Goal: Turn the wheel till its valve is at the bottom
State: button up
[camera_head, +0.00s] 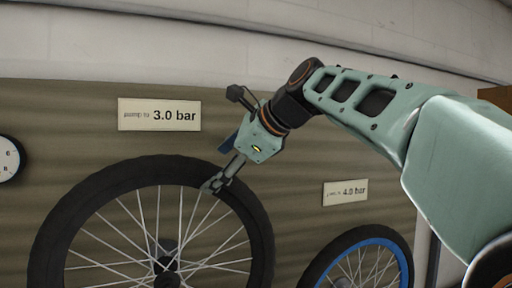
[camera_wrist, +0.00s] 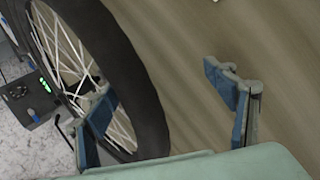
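The large black-tyred wheel (camera_head: 95,193) with silver spokes stands in the lower left of the head view, its bottom cut off by the frame. I cannot make out its valve. My gripper (camera_head: 212,183) reaches down to the wheel's upper right edge. In the wrist view my gripper (camera_wrist: 160,85) is open, with its two fingers wide apart. The wheel's tyre (camera_wrist: 140,100) runs between them: the left finger shows over the spokes and the right finger on the far side of the tyre. Whether either finger touches the wheel cannot be told.
A smaller blue-rimmed wheel (camera_head: 318,265) stands to the lower right. A "3.0 bar" sign (camera_head: 159,114), a "4.0 bar" sign (camera_head: 345,192) and a round dial (camera_head: 8,158) are on the wall. A dark box (camera_wrist: 28,105) with green lights shows at the left of the wrist view.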

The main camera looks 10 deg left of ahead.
jog(key=shift+t, duration=0.7)
jog(key=r, duration=0.2)
jog(key=d+r, duration=0.1)
jog(key=r, duration=0.2)
jog(key=shift+w+d+r, duration=0.15)
jog(key=shift+w+r, duration=0.05)
jog(key=shift+r, duration=0.05)
jog(key=shift+c, duration=0.3)
jog(key=shift+g, duration=0.6)
jog(key=f, duration=0.4)
jog(key=shift+s+a+f, duration=0.15)
jog(key=shift+a, duration=0.2)
jog(key=shift+s+d+r, duration=0.2)
jog(key=shift+s+d, duration=0.05)
jog(key=shift+d, duration=0.2)
jog(key=shift+c, duration=1.4)
jog(key=shift+v, duration=0.85)
jog(key=s+f+v, duration=0.1)
jog(key=v, duration=1)
jog(key=shift+s, duration=0.3)
jog(key=shift+w+a+f, duration=0.1)
jog(key=shift+a+f, duration=0.05)
jog(key=shift+f, duration=0.05)
